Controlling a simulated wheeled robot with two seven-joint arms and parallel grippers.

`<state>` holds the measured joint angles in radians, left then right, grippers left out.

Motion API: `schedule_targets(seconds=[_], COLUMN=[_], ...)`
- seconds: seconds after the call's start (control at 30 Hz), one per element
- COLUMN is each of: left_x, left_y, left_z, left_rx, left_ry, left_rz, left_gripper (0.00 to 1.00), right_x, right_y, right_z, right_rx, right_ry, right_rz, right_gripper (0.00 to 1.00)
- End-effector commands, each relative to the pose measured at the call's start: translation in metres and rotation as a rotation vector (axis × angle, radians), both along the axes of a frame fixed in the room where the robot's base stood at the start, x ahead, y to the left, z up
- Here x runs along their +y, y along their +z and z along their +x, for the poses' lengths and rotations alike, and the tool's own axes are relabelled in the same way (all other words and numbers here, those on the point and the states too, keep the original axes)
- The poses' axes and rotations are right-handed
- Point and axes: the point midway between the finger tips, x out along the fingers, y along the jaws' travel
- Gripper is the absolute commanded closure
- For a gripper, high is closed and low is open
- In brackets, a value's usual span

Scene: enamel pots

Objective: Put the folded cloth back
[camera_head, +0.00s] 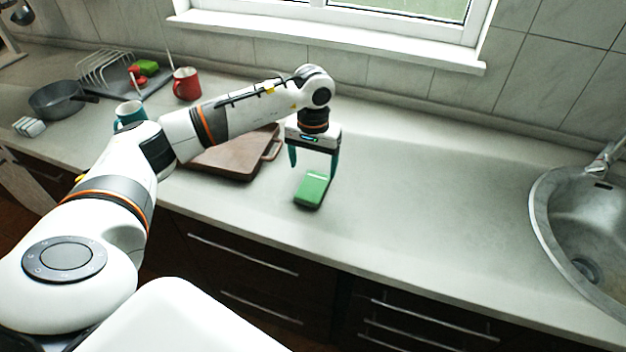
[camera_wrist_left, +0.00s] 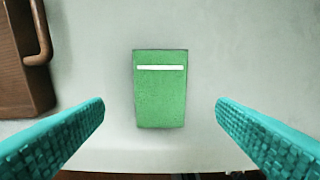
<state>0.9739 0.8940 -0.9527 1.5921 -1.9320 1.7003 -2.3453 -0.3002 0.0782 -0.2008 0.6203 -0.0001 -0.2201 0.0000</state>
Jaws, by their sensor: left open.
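The folded cloth (camera_head: 312,189) is a green rectangular block lying on the counter near its front edge. In the left wrist view the cloth (camera_wrist_left: 160,95) is centred and shows a white stripe near its far end. My left gripper (camera_head: 314,167) is open above the cloth, with its teal fingers pointing down. In the left wrist view its fingers (camera_wrist_left: 160,125) stand wide on either side of the cloth, apart from it. My right gripper is in neither view.
A brown wooden board (camera_head: 232,160) with a handle lies left of the cloth. A blue mug (camera_head: 130,113), red mug (camera_head: 187,84), grey pan (camera_head: 56,99), striped white item (camera_head: 29,127) and wire rack (camera_head: 103,67) stand further left. The sink (camera_head: 541,205) is right; counter between is clear.

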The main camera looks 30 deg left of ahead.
Motion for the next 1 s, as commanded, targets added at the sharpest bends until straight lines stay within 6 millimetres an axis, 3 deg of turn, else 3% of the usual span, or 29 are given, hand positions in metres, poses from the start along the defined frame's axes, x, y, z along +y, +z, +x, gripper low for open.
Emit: schedule_targets(seconds=[0.1, 0.3, 1.0], left_x=[0.0, 0.0, 0.0], left_y=[0.023, 0.048, 0.053], left_z=[0.001, 0.0, 0.0], left_rx=[-0.004, -0.001, 0.001], left_ry=[-0.001, -0.001, -0.001], left_rz=[0.0, 0.0, 0.0], left_gripper=[0.2, 0.2, 0.2], right_x=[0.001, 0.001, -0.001], right_y=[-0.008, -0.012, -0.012], right_z=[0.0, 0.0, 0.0], right_rx=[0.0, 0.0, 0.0], right_ry=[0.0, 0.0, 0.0], right_rz=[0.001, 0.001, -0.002], right_gripper=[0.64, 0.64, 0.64])
